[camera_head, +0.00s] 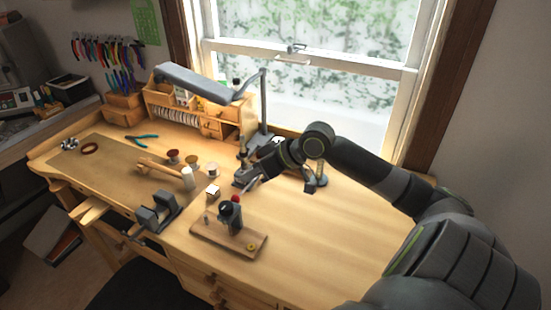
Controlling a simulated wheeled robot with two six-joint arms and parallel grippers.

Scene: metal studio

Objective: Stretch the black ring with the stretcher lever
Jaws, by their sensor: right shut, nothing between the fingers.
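The stretcher (231,217) is a small dark device standing upright on a wooden board (210,236) at the front middle of the bench. A red knob (236,198) shows at its top, apparently the end of its lever. A black rounded part sits beside the knob; I cannot tell whether it is the black ring. My right gripper (246,190) is shut and empty, just above and behind the red knob. The picture is too small to tell whether its tips touch the knob. My left gripper is out of view.
A small yellow ring (251,246) lies on the board's right end. A white-topped block (213,191), wooden mallet (160,170) and spools (192,160) stand to the left. A lamp (262,110) rises behind my gripper. The bench's right front (310,240) is clear.

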